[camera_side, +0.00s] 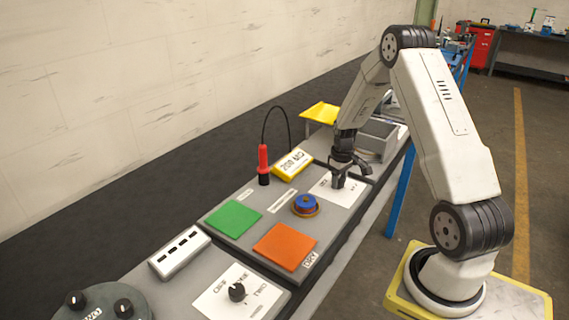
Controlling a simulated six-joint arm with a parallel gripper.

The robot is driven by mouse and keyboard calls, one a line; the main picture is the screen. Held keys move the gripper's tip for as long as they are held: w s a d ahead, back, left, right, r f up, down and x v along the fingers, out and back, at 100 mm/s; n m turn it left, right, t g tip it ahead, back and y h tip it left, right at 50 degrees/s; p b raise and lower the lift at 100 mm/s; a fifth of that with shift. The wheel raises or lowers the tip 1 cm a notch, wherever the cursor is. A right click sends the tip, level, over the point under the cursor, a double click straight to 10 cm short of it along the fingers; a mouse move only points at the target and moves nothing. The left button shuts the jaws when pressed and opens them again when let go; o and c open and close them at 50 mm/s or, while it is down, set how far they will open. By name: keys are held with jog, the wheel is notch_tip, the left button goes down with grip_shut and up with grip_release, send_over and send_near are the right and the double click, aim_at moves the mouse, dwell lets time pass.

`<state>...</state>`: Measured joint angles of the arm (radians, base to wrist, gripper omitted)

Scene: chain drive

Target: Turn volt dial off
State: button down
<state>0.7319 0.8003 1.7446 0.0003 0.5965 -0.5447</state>
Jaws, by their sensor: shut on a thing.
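My gripper (341,176) points down over a white labelled plate (330,193) on the far right of the grey panel. Its fingers are shut on a small knob at that plate, mostly hidden by the fingers. The plate's print is too small to read, so I cannot confirm that this is the volt dial or which way it points. A second black dial (237,292) stands on another white labelled plate (222,307) at the front, well away from my gripper.
Beside the gripper are a blue round part (306,203), a yellow meter (292,165) and a red probe (263,160) with a black cable. Green (233,218) and orange (285,246) pads lie nearer. A grey bin (377,138) stands behind the gripper.

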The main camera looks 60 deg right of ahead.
jog(key=n, duration=0.5)
jog(key=shift+n, duration=0.3)
jog(key=n, duration=0.5)
jog(key=shift+n, duration=0.3)
jog(key=shift+c, duration=1)
grip_release()
jog(key=shift+r, duration=0.15)
jog(key=shift+r, duration=3.8)
jog(key=shift+a, duration=0.1)
